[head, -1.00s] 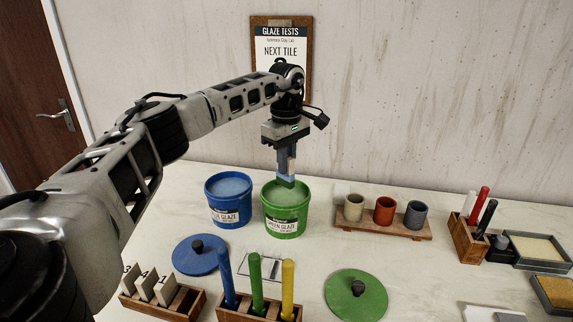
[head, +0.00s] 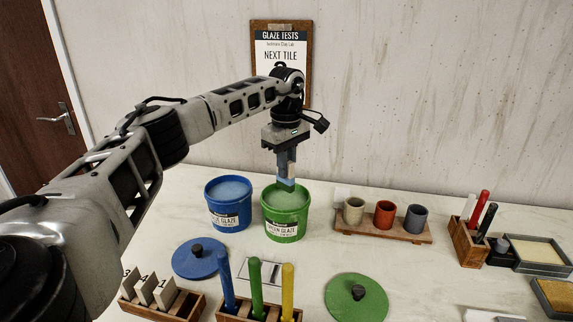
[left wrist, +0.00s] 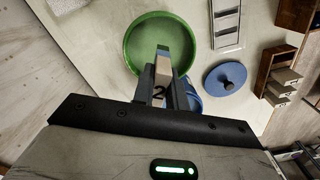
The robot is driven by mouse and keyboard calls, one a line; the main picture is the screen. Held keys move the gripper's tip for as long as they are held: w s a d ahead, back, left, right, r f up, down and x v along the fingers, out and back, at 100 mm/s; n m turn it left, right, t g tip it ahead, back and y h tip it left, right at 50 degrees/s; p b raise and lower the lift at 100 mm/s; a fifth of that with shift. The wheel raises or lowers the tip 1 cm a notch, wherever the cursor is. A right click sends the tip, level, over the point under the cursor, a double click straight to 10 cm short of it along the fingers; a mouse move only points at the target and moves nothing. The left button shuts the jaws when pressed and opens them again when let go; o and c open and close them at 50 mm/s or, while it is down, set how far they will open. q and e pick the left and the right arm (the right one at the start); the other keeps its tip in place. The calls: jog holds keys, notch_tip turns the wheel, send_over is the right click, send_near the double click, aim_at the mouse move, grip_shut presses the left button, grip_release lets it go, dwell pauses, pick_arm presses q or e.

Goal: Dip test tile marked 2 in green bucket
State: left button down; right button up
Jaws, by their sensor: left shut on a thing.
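My left gripper (head: 286,166) is shut on the test tile and points down over the green bucket (head: 286,228). In the left wrist view the tile (left wrist: 163,72) shows a dark 2 near the fingers. Its lower end lies over the green bucket's open mouth (left wrist: 128,52). I cannot tell whether the tile's tip touches the glaze. The green bucket stands upright and uncovered, with green glaze inside and a white label on its front. The gripper hides part of its far rim. My right gripper is out of view.
The uncovered blue bucket (head: 228,216) stands close on the left. A blue lid (head: 184,262) and a green lid (head: 340,302) lie in front. Upright blue, green and yellow sticks, a wooden tile rack (head: 188,306) and a stand of cups (head: 420,236) are nearby. A clipboard (head: 260,85) hangs behind.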

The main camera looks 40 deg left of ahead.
pick_arm(q)
jog(key=shift+r, duration=0.1)
jog(key=shift+r, duration=1.45)
jog(key=shift+d, duration=0.1)
